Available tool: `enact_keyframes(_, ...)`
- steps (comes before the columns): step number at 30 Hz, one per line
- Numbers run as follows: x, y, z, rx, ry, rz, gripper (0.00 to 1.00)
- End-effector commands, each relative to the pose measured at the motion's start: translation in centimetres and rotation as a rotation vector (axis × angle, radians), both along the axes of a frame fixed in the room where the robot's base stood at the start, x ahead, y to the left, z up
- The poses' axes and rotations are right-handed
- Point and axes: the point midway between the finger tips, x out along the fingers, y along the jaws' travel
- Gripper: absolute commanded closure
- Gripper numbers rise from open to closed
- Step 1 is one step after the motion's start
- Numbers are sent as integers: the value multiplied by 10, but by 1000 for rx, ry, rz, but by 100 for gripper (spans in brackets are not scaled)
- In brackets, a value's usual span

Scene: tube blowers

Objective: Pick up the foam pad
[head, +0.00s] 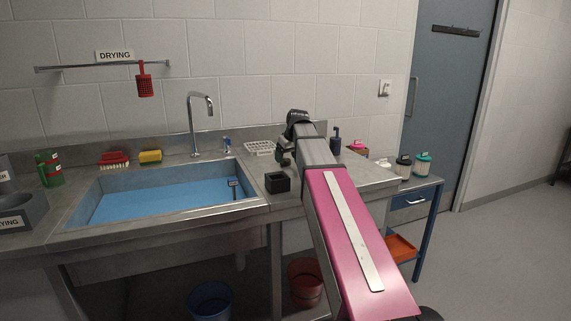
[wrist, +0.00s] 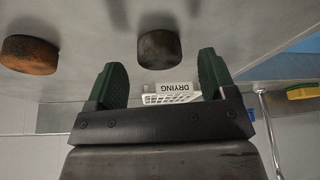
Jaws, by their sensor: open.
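Two round, thick pads lie on the steel counter in the wrist view: a dark grey-brown pad (wrist: 159,49) and a rusty brown pad (wrist: 28,54) to its left. I cannot tell for sure which is the foam pad. My gripper (wrist: 162,70) is open and empty, with green fingers. The dark pad shows between and just beyond the fingertips, apart from both. The rusty pad is outside the fingers. In the head view my gripper (head: 284,158) is low over the counter, partly hidden by my arm. The round pads cannot be made out there.
A black open box (head: 277,182) stands beside the blue sink (head: 160,200). A white rack (head: 260,147) is at the back, near the tap (head: 197,120). A yellow sponge (head: 151,157) and red brush (head: 114,159) lie behind the sink. A dark bottle (head: 335,139) stands right of my arm.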

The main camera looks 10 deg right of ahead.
Motion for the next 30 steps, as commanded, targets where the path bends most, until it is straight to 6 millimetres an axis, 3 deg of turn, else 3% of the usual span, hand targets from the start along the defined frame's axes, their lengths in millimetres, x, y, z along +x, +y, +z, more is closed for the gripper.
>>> enact_keyframes(4, 6, 2, -15, 0, 1, 0, 23)
enact_keyframes(11, 6, 3, -16, 0, 0, 0, 23)
enact_keyframes(16, 6, 3, -16, 0, 0, 0, 75)
enact_keyframes(30, 6, 3, -13, 0, 0, 0, 76)
